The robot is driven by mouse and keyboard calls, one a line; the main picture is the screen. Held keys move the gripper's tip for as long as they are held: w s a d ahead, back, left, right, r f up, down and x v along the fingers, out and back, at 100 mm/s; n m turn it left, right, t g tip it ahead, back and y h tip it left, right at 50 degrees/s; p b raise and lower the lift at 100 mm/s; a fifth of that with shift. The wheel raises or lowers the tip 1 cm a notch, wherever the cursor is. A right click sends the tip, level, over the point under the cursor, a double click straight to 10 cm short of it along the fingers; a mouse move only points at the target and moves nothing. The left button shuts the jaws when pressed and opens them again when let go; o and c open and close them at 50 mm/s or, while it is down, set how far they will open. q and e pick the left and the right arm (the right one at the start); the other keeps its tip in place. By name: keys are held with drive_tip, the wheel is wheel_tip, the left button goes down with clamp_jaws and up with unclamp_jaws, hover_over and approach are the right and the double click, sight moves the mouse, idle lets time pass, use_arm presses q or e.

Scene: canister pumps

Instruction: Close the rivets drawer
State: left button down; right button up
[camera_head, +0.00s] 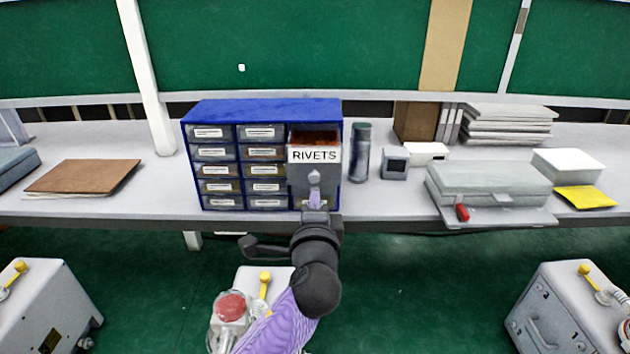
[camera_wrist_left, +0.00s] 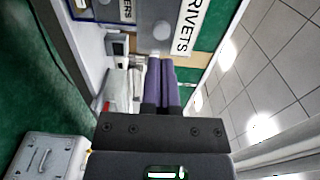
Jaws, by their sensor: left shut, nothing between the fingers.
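The rivets drawer (camera_head: 302,171) is at the top right of a blue drawer cabinet (camera_head: 262,110) on the bench. It stands out from the front, with reddish-brown contents showing behind its white RIVETS label. Its round grey knob (camera_head: 314,177) is below the label. My left gripper (camera_head: 316,196) is shut and empty, just in front of and below the knob. In the left wrist view the shut fingers (camera_wrist_left: 161,62) point at the drawer front, close to the knob (camera_wrist_left: 163,30); I cannot tell if they touch. My right gripper is not in view.
The other drawers look shut. A dark cylinder (camera_head: 360,152) and a small grey box (camera_head: 395,163) stand right of the cabinet. A grey case (camera_head: 487,182) lies farther right, and a brown folder (camera_head: 84,176) on the left. The bench between folder and cabinet is clear.

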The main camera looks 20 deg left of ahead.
sight(315, 179)
use_arm(q)
drive_tip(key=x, duration=0.4)
drive_tip(key=shift+r+p, duration=0.1)
drive_tip(key=shift+p, duration=0.2)
drive_tip(key=shift+w+a, duration=0.15)
drive_tip(key=shift+w, duration=0.3)
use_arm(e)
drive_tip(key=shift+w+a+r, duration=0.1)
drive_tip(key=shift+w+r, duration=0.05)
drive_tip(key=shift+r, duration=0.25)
